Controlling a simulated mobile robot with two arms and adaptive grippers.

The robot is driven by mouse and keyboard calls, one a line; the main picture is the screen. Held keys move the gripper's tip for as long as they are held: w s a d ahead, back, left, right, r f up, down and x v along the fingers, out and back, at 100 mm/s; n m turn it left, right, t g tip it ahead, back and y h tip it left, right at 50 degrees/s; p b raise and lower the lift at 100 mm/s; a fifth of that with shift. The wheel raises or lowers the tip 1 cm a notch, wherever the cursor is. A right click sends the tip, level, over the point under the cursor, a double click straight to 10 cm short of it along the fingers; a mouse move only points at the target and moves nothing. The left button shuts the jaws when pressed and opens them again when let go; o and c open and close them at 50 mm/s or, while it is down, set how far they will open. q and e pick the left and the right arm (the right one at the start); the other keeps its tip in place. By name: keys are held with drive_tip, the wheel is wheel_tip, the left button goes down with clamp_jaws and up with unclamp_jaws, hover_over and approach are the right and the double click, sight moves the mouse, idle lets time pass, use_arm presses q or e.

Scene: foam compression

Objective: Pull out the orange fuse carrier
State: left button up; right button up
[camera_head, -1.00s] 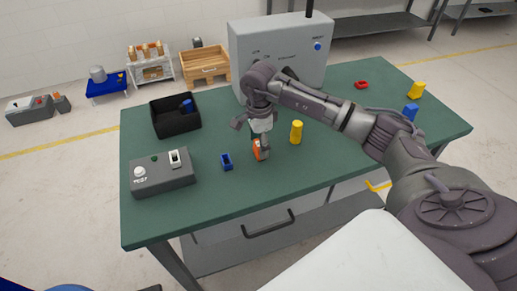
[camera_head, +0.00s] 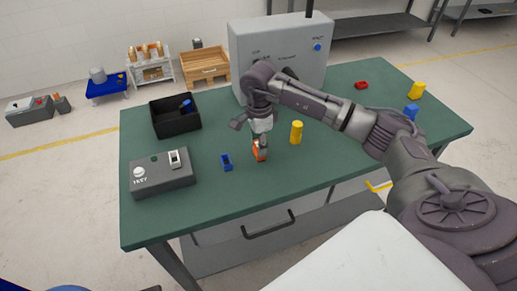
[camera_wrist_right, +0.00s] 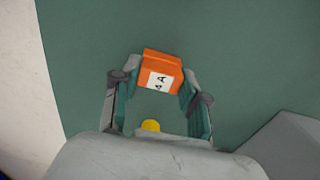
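The orange fuse carrier (camera_head: 260,153) is a small block at the middle of the green table, directly below my right gripper (camera_head: 261,145). In the right wrist view the carrier (camera_wrist_right: 162,70) shows a white label with black marks. The two fingertips of my right gripper (camera_wrist_right: 161,80) flank it and appear to touch its sides, so the gripper looks shut on it. Whether its underside rests on the table or just above it is hard to tell. My left gripper is not in view.
A yellow piece (camera_head: 296,132) stands close to the right of the gripper and a blue one (camera_head: 227,162) to its left. A grey control box (camera_head: 163,179), a black bin (camera_head: 174,124) and a large grey cabinet (camera_head: 285,52) stand around. The table's front strip (camera_head: 300,193) is clear.

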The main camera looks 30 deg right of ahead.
clamp_jaws()
drive_tip(key=shift+r, duration=0.1)
drive_tip(key=shift+r, duration=0.35)
drive_tip(key=shift+r+p, duration=1.65)
drive_tip(key=shift+r, duration=0.95)
